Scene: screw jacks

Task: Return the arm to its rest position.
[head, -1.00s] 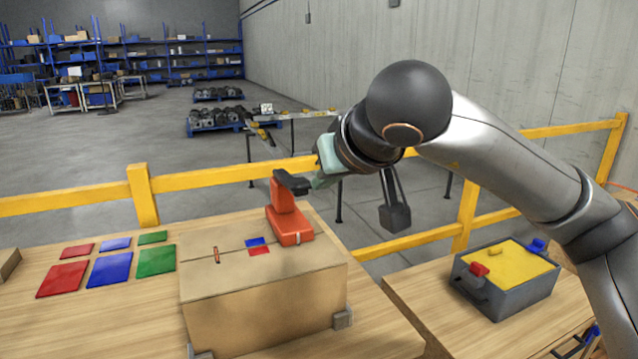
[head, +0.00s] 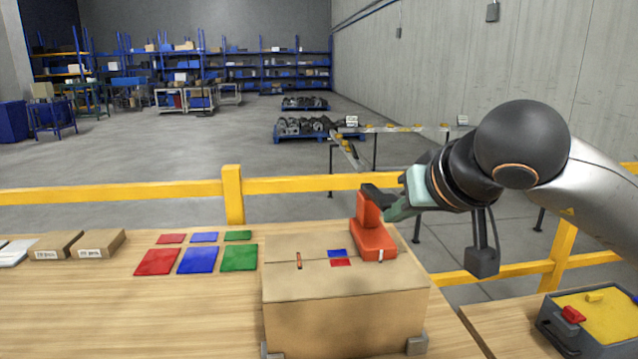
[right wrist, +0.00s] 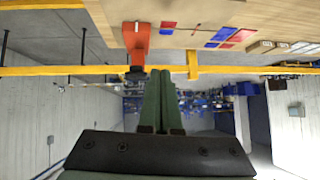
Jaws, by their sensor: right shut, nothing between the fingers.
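My right arm comes in from the right in the head view. My left gripper is in neither view.
The tool stands on a cardboard box (head: 340,310) on the wooden table (head: 170,310). Coloured squares (head: 198,259) and small cartons (head: 95,243) lie left. A grey bin with a yellow top (head: 610,315) stands right. A yellow rail (head: 290,184) runs behind the table.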

